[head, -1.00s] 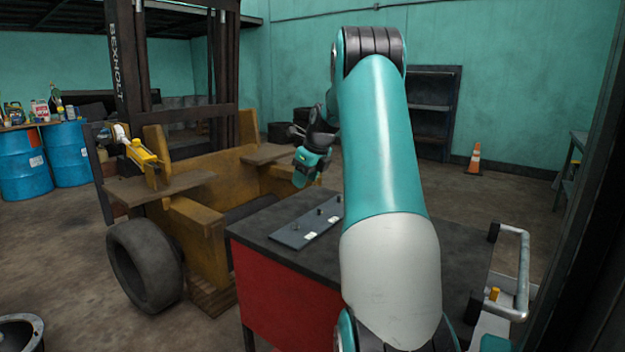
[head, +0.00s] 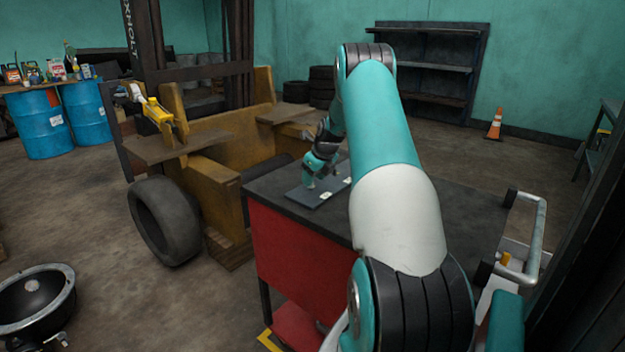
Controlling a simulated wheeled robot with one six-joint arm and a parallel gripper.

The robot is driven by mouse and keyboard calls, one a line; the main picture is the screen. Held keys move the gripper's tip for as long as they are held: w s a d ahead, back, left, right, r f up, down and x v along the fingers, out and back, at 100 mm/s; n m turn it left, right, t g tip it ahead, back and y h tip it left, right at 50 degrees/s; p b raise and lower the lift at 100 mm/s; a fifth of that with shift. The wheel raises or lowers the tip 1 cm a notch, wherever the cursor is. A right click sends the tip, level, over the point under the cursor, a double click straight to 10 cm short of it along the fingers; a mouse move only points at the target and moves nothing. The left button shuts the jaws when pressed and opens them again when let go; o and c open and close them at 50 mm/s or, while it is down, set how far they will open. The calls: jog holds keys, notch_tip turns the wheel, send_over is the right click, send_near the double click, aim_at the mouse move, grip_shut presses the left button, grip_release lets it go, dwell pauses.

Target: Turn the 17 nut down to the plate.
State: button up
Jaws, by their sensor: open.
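The dark flat plate (head: 303,197) lies on the black top of the red cart (head: 290,263). The gripper hides whatever stands at that spot, so I cannot tell whether a nut is between the fingers. The 17 nut cannot be picked out, and the label writing is too small to read.
The stripped yellow forklift (head: 215,170) stands behind and left of the cart, with a tyre (head: 165,222) in front. A silver handle (head: 535,240) edges the cart's right side. The cart top right of my arm is clear. A round black bowl-like part (head: 35,300) is at lower left.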

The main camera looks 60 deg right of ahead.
jog(key=shift+x, duration=1)
